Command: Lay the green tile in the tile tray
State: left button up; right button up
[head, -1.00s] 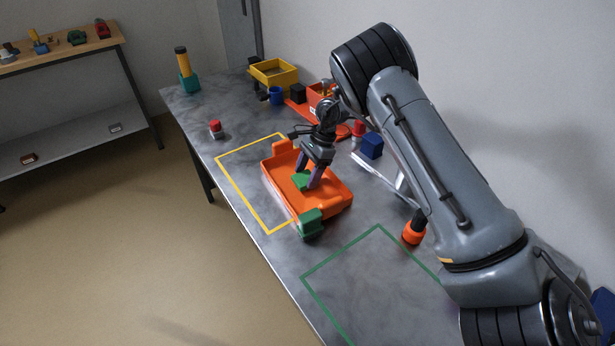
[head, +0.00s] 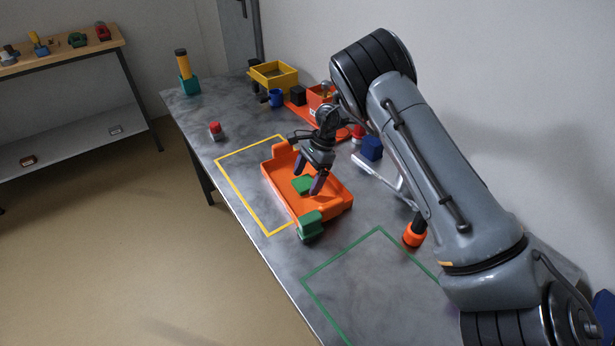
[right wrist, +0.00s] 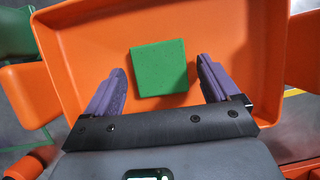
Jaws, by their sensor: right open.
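The green tile (head: 303,184) lies on the floor of the orange tile tray (head: 334,203). In the right wrist view the tile (right wrist: 160,68) lies flat inside the tray (right wrist: 240,45), apart from the tray walls. My right gripper (head: 309,184) is over the tray, open. In the right wrist view its two purple fingers (right wrist: 160,92) stand to either side of the tile's near part with a gap on each side. My left gripper is not in view.
A green block (head: 311,226) is at the tray's near end. A yellow outline (head: 240,197) and an empty green outline (head: 340,252) mark the table. A red button (head: 216,130), a dark blue block (head: 372,148) and a yellow bin (head: 273,77) stand farther back.

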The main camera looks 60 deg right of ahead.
jog(key=p+v, duration=0.4)
jog(key=v, duration=0.8)
jog(key=shift+r, duration=0.2)
